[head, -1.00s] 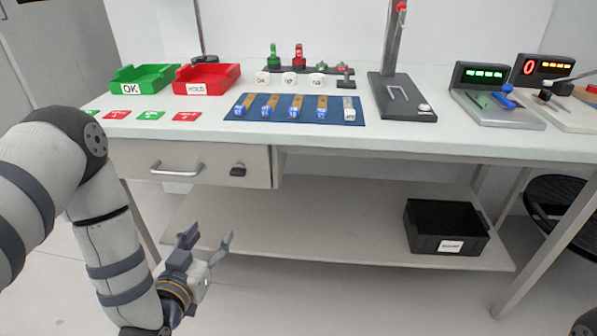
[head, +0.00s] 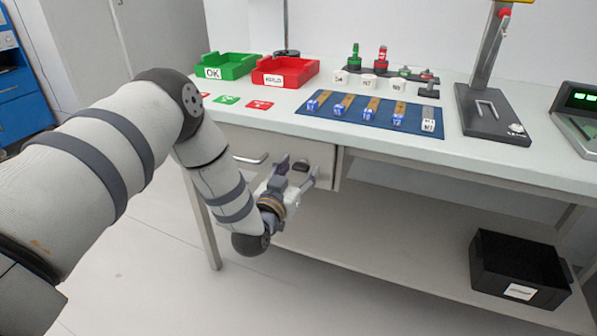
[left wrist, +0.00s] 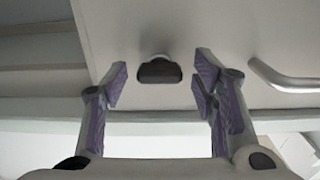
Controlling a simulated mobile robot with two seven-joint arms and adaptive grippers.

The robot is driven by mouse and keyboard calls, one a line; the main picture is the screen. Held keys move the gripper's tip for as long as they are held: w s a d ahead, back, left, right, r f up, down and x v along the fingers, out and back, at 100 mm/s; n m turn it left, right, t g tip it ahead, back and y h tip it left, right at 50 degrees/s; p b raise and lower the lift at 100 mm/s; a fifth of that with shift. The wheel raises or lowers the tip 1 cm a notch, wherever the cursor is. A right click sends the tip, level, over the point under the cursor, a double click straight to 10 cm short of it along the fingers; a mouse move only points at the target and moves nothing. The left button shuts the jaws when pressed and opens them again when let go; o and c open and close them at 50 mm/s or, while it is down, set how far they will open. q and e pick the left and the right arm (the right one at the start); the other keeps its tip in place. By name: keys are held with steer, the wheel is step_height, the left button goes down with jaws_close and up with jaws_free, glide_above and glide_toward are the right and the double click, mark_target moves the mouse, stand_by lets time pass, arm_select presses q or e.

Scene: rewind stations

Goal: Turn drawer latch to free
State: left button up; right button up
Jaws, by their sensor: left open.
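The drawer (head: 321,160) is shut under the left part of the bench. Its dark latch (head: 301,166) sits on the drawer front, right of the bar handle (head: 251,158). In the left wrist view the latch (left wrist: 159,71) is a dark knob, wider than tall, centred between and beyond the fingertips. My left gripper (head: 297,171) is open in front of the latch, its fingers on either side in the picture. In the left wrist view the left gripper (left wrist: 160,83) holds nothing, and I see no contact. My right gripper is not in view.
The bench top (head: 300,112) carries a green OK tray (head: 229,74), a red HOLD tray (head: 284,82) and a blue mat (head: 330,114) with several blocks. A black bin (head: 517,283) stands on the lower shelf. The floor before the bench is clear.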

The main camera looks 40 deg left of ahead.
arm_select(q)
steer(key=c, duration=1.2)
steer(key=shift+o, duration=0.2)
steer(key=shift+r+m, duration=0.1)
steer(key=shift+m, duration=0.2)
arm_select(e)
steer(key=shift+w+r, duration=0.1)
arm_select(q)
steer(key=m+p, duration=0.1)
steer(key=m, duration=0.1)
steer(key=shift+d+r+m, duration=0.1)
steer(key=shift+m, duration=0.2)
steer(key=m+p, duration=0.1)
steer(key=m, duration=0.3)
steer(key=shift+p, duration=0.4)
steer(key=m, duration=0.5)
steer(key=shift+f+m, duration=0.25)
steer(key=shift+m, duration=2.65)
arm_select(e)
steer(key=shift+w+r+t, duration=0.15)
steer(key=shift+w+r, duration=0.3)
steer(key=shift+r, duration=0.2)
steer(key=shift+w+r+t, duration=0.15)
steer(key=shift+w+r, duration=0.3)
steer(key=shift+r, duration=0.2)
